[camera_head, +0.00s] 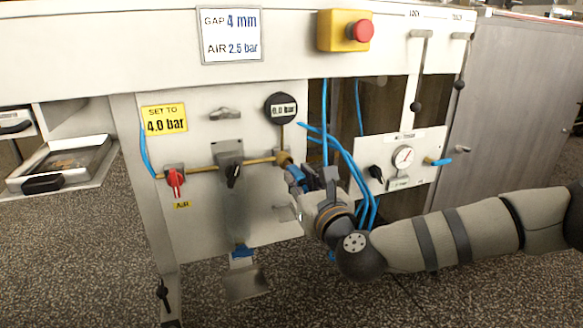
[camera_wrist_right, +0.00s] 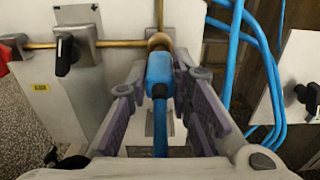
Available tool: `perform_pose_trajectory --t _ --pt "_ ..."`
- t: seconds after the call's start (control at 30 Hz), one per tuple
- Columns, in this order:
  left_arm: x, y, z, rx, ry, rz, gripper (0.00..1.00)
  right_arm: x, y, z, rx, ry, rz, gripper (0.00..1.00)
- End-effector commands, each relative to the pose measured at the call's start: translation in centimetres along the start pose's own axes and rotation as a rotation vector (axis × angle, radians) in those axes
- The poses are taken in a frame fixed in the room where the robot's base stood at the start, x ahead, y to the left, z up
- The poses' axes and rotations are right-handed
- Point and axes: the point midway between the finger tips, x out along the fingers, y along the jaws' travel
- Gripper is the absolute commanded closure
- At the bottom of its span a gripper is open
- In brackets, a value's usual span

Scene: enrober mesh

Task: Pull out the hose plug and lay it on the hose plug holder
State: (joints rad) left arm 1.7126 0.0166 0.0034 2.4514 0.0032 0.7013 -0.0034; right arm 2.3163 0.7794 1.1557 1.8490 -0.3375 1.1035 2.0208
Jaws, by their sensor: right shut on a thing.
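The blue hose plug (camera_wrist_right: 160,68) sits in line with the brass fitting (camera_wrist_right: 160,42) at the right end of the brass pipe, touching it or very close to it. The plug also shows in the head view (camera_head: 294,173), partly covered by my right gripper. My right gripper (camera_head: 304,182) is shut on the plug, with one finger on each side. A blue hose (camera_wrist_right: 160,128) runs back from the plug between the fingers. A small pale bracket (camera_head: 284,213) is on the panel below the fitting; I cannot tell if it is the hose plug holder. My left gripper is out of view.
A red valve handle (camera_head: 175,182) and a black valve handle (camera_head: 233,176) are on the pipe to the left. A round black gauge (camera_head: 281,108) reads 0.0 bar above. Loose blue hoses (camera_head: 352,165) hang close by on the right, beside the panel with a dial gauge (camera_head: 403,158).

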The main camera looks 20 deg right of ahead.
Motion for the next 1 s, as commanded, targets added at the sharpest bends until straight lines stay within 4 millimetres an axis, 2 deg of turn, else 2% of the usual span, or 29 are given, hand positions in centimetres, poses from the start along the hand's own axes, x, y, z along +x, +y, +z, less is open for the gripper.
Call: perform_pose_trajectory --t 0.7,1.0 --pt "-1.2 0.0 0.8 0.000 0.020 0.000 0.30 -3.7 0.0 0.2 0.001 -0.003 0.000 1.00" --pt "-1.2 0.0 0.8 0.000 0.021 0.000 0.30 -4.2 0.0 0.1 0.001 -0.003 -0.001 1.00"
